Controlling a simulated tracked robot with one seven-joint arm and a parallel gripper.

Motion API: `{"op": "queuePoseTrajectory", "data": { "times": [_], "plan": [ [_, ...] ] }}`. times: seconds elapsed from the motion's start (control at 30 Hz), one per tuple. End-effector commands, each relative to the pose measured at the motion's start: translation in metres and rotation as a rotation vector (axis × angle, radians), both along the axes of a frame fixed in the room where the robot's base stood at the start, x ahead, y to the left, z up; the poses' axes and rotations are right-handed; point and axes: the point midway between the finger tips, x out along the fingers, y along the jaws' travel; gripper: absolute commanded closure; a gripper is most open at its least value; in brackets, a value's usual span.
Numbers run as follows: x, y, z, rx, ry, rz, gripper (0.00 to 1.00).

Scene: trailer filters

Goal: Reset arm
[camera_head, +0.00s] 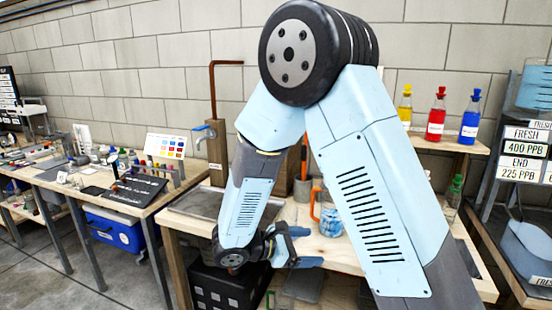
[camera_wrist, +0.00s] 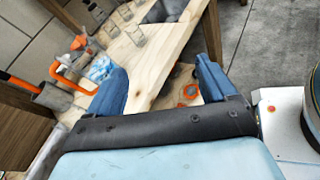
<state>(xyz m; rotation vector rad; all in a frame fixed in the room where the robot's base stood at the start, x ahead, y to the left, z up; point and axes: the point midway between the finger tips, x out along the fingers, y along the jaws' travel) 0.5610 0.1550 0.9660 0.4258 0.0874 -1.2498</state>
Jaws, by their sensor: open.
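My gripper (camera_head: 306,248) is at the end of my pale blue arm, low over the front of the wooden workbench (camera_head: 335,246) in the head view. In the wrist view my gripper (camera_wrist: 160,88) shows two blue fingers spread wide apart with nothing between them. A jug with an orange handle and blue contents (camera_head: 330,215) stands on the bench just right of my gripper, apart from it. It also shows in the wrist view beyond the left finger (camera_wrist: 100,69). My arm hides the middle of the bench.
Red (camera_head: 436,115), blue (camera_head: 470,118) and yellow (camera_head: 405,106) bottles stand on a shelf at right. A black crate (camera_head: 222,290) is below my gripper. A rusty pipe (camera_head: 212,100) rises behind the bench. Another table with a blue cooler (camera_head: 116,230) under it is at left.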

Motion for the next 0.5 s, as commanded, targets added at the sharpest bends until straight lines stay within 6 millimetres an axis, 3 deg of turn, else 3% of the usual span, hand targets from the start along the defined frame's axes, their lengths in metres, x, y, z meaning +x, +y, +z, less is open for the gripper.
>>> {"op": "queuePoseTrajectory", "data": {
  "times": [0.2,0.5],
  "plan": [
    [-0.016,-0.046,0.037,0.195,-0.064,-0.203,0.15],
    [-0.047,-0.093,0.076,0.467,-0.176,-0.456,0.15]
  ]
}}
